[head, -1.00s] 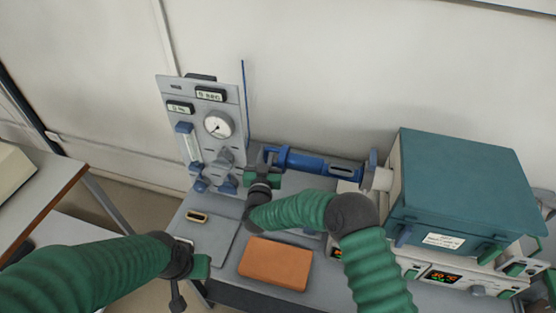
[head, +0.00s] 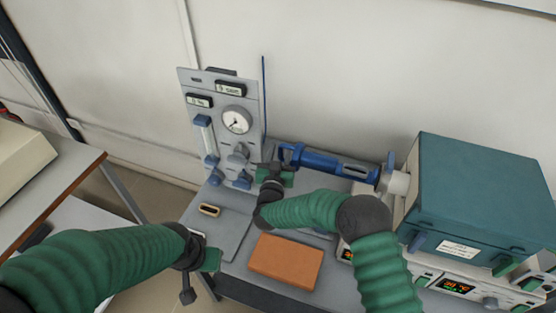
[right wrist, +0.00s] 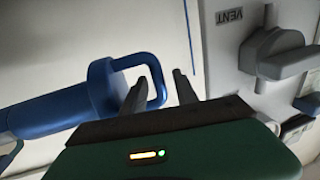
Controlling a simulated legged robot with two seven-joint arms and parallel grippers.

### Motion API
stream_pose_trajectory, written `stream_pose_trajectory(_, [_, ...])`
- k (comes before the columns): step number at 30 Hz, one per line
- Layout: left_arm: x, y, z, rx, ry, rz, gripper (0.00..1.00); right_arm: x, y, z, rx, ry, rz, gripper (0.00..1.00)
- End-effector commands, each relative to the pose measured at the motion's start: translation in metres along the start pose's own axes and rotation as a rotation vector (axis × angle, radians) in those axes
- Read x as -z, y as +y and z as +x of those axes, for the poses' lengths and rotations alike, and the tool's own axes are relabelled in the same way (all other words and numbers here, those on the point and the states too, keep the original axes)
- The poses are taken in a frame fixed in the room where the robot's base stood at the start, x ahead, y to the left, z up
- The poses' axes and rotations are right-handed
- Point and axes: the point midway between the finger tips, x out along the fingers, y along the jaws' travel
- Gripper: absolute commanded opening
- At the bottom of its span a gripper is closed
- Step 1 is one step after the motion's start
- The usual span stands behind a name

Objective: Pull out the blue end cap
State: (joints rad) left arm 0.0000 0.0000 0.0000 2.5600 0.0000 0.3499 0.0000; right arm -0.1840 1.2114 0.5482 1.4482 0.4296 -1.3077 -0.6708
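The blue end cap (head: 289,154) with its loop handle is at the left end of the blue tube (head: 335,165), in front of the wall. It also shows in the right wrist view (right wrist: 103,83), with the loop pointing right. My right gripper (head: 271,166) is at the loop. In the right wrist view its two fingers (right wrist: 160,90) are apart, with the loop's outer bar showing between them; I cannot tell whether they touch it. My left gripper (head: 188,290) hangs over the table's front left edge, away from the cap; its fingers are unclear.
A grey gas panel (head: 215,105) with a gauge stands just left of the cap, and its VENT knob (right wrist: 275,55) is close to my right gripper. The teal furnace (head: 475,195) is at the right. An orange block (head: 287,261) and a grey mat (head: 222,228) lie in front.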

Motion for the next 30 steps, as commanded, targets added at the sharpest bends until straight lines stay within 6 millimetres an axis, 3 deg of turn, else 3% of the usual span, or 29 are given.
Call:
stream_pose_trajectory(5, [-0.001, 0.0, 0.005, 0.0, 0.0, 0.0, 0.35, -0.002, -0.002, -0.034, 0.005, -0.002, -0.003, 0.36])
stream_pose_trajectory(12, [-0.003, 0.0, 0.013, 0.0, 0.0, 0.0, 0.35, -0.003, -0.002, -0.106, 0.006, -0.002, -0.002, 0.36])
stream_pose_trajectory(18, [-0.004, 0.0, 0.018, 0.0, 0.0, 0.0, 0.35, -0.003, -0.002, -0.15, 0.003, -0.002, -0.002, 0.36])
stream_pose_trajectory(23, [-0.004, 0.0, 0.019, 0.0, 0.0, 0.0, 0.35, -0.002, -0.001, -0.163, 0.0, -0.001, -0.001, 0.36])
stream_pose_trajectory(30, [-0.004, 0.0, 0.019, 0.0, 0.0, 0.0, 0.35, -0.002, -0.001, -0.164, 0.0, -0.001, -0.001, 0.36])
